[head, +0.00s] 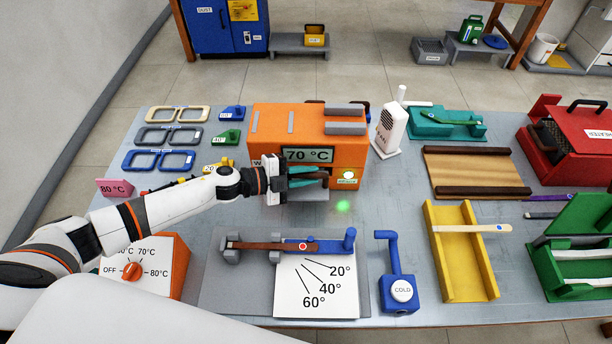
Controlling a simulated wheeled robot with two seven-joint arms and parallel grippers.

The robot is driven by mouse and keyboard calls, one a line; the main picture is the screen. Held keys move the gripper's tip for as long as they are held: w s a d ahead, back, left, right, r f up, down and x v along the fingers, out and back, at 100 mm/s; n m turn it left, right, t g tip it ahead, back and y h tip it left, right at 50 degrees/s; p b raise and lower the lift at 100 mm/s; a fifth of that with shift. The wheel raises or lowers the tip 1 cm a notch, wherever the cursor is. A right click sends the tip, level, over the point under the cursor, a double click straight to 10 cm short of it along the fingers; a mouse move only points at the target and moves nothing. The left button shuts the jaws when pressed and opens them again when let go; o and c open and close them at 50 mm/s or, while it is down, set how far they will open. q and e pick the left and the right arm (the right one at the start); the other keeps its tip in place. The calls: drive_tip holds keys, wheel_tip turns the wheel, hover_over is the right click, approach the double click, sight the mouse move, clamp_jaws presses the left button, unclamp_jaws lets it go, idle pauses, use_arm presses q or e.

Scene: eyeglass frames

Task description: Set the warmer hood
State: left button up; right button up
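The orange warmer (265,125) stands at the back middle of the table. Its front display reads 70 °C, and a small light (348,175) glows at its lower right. I cannot make out a separate hood edge on its orange casing. My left gripper (322,176) is at the warmer's lower front, with its teal and dark fingers pointing right. The arm and gripper hide part of that front; whether anything is between the fingers is unclear. A dial box (175,265) with an orange knob (131,271) stands at the front left, marked OFF to 80 °C. My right gripper is not in view.
Eyeglass frames (160,160) lie at the back left. A white fan (390,130) stands right of the warmer. In front are an angle gauge (325,295) and a blue COLD block (398,292). A yellow tray (465,275) and red heater (570,150) are to the right.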

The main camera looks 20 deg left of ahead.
use_arm(q)
drive_tip(key=shift+o, duration=1.4)
drive_tip(key=b+v, duration=0.2)
drive_tip(key=v, duration=1)
drive_tip(key=shift+b, duration=0.3)
